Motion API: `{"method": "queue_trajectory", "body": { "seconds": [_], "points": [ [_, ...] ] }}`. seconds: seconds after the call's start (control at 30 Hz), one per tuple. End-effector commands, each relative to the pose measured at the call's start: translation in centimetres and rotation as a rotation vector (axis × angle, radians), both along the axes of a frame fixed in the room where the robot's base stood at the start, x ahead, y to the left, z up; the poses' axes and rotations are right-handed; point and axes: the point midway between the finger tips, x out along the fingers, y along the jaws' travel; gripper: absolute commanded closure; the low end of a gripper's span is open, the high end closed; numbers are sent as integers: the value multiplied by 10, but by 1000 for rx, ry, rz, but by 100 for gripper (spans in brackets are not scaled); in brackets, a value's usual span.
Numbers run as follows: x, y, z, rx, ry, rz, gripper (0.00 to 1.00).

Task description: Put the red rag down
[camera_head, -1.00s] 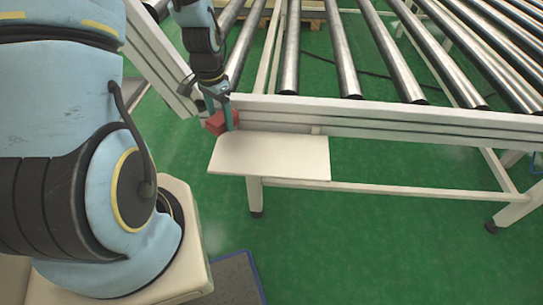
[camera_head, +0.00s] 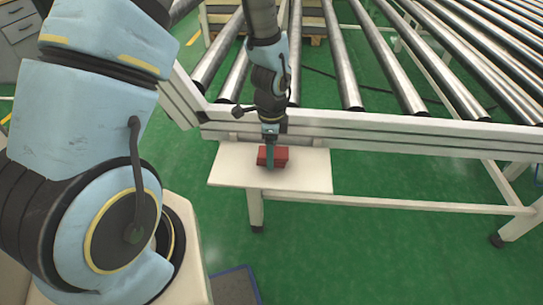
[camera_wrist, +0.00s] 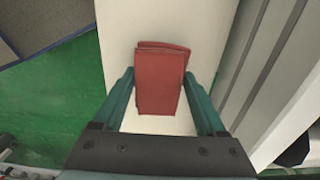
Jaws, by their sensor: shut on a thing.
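The red rag (camera_head: 280,154) is a small folded block over the middle of the white shelf (camera_head: 315,172). In the wrist view the rag (camera_wrist: 160,82) sits between the two green fingers of my gripper (camera_wrist: 160,100), with the white shelf (camera_wrist: 160,20) behind it. My gripper (camera_head: 270,158) points down and is shut on the rag. The rag's underside is hidden, so I cannot tell whether it touches the shelf.
The shelf is otherwise bare and is fixed to the front rail (camera_head: 400,133) of a roller conveyor (camera_head: 345,60). Green floor (camera_head: 350,250) lies below and in front. A dark mat (camera_head: 235,287) lies at the bottom.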

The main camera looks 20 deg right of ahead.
Motion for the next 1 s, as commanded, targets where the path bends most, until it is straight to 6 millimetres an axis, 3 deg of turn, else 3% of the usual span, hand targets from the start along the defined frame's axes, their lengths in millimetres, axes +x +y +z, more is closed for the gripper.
{"method": "queue_trajectory", "body": {
  "seconds": [0.13, 0.77, 0.8, 1.0],
  "points": [
    [0, 0, -17, 0, 0, 0, 96],
    [0, 0, -31, 0, 0, 1, 96],
    [0, 0, -31, 0, 0, 1, 23],
    [-1, 1, -33, 2, 4, 1, 0]
  ]
}}
